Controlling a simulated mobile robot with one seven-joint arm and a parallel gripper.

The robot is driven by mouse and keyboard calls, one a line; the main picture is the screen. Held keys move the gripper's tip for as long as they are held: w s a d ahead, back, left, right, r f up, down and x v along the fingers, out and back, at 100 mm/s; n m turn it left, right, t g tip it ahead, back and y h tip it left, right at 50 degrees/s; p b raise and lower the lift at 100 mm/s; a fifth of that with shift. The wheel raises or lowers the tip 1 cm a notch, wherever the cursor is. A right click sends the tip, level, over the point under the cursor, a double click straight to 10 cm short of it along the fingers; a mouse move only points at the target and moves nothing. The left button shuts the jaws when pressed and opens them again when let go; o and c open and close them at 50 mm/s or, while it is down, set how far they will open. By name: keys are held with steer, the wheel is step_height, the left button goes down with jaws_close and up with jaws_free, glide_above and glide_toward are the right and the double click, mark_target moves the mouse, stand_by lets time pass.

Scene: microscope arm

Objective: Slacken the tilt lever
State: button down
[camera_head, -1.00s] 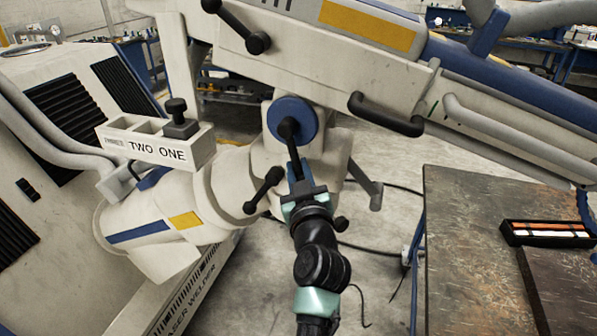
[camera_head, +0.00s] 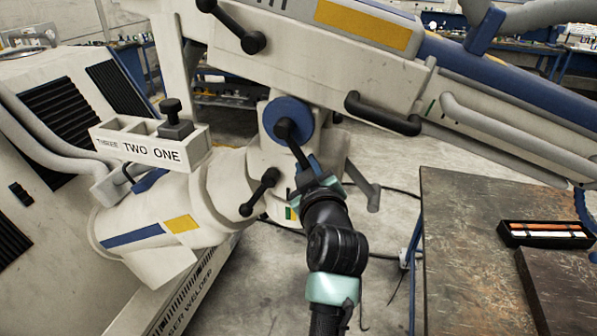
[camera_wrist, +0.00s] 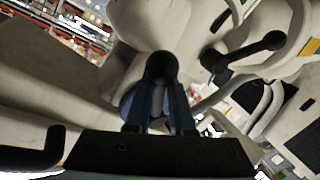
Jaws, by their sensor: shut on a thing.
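A black lever (camera_head: 296,150) sits on the blue round hub (camera_head: 274,112) of the pale microscope arm joint. It slants down and to the right from the hub. My gripper (camera_head: 311,172) is shut on its lower part, its blue fingers on either side. In the wrist view, the lever's black knobbed end (camera_wrist: 162,68) shows between the fingers of my gripper (camera_wrist: 161,100). Part of the lever is hidden by the fingers.
A second black lever (camera_head: 260,192) stands close at the left of my gripper. A black bar handle (camera_head: 383,113) juts from the arm above right. A block marked THREE TWO ONE (camera_head: 150,146) is at left. A worn table (camera_head: 460,230) stands at right, with floor between.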

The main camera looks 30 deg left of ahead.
steer(key=n, duration=0.1)
steer(key=d+n+h, duration=0.1)
steer(key=d+r, duration=0.1)
steer(key=shift+w+d+r+n+g+h+p, duration=0.1)
steer(key=shift+w+d+n+g+h+p, duration=0.2)
steer(key=shift+n+g+h, duration=0.1)
steer(key=shift+w+d+r+n+h+p, duration=0.1)
steer(key=shift+d+r+n+h+p, duration=0.25)
steer(key=shift+r+n+h, duration=0.3)
steer(key=shift+w+d+r+n+h+p, duration=0.15)
steer(key=shift+r+n+h+p, duration=0.3)
steer(key=shift+r+n, duration=0.3)
steer(key=shift+s+r, duration=0.1)
steer(key=c, duration=0.8)
jaws_free()
steer(key=shift+d, duration=0.1)
steer(key=shift+c, duration=0.2)
steer(key=shift+o, duration=0.3)
steer(key=shift+d+r, duration=0.1)
steer(key=shift+r, duration=0.05)
steer(key=b+v, duration=0.4)
steer(key=v, duration=0.9)
